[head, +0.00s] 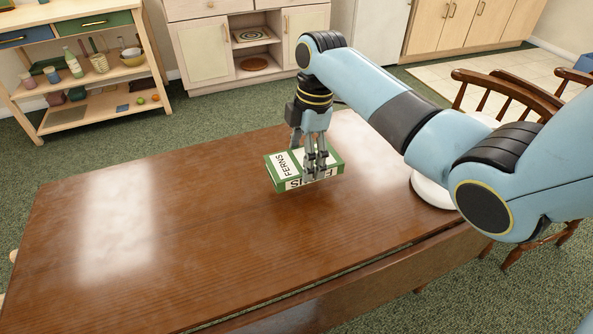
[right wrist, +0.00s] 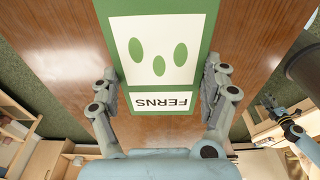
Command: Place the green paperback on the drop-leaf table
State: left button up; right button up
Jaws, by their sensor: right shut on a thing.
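The green paperback (head: 284,170) has white panels and the word FERNS on it. My right gripper (head: 315,170) is shut on the paperback, with fingers on both sides of it. The right wrist view shows the paperback's cover (right wrist: 158,55) between the two fingers of my right gripper (right wrist: 160,92). The paperback is at the drop-leaf table's (head: 190,235) far right part, over the brown wooden top. I cannot tell whether it touches the top or is just above it. My left gripper is not in view.
A white round object (head: 432,190) is at the table's right edge, partly behind my arm. Wooden chairs (head: 505,95) stand to the right. A shelf unit (head: 75,70) and cabinets (head: 205,52) stand beyond the table. The table's left and middle are clear.

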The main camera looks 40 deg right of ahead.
aim_at(299, 167)
jog(key=shift+w+a+f, duration=0.1)
jog(key=shift+w+f, duration=0.4)
jog(key=shift+w, duration=0.25)
notch_tip(299, 167, down, 4)
jog(key=shift+r+b, duration=0.25)
jog(key=shift+b, duration=0.15)
jog(key=shift+f, duration=0.25)
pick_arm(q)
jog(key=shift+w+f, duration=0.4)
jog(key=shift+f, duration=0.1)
pick_arm(e)
jog(key=o, duration=1.2)
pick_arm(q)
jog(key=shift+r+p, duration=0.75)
pick_arm(e)
jog(key=r, duration=0.4)
jog(key=d+r, duration=0.1)
jog(key=r, duration=0.7)
jog(key=shift+s+d, duration=0.2)
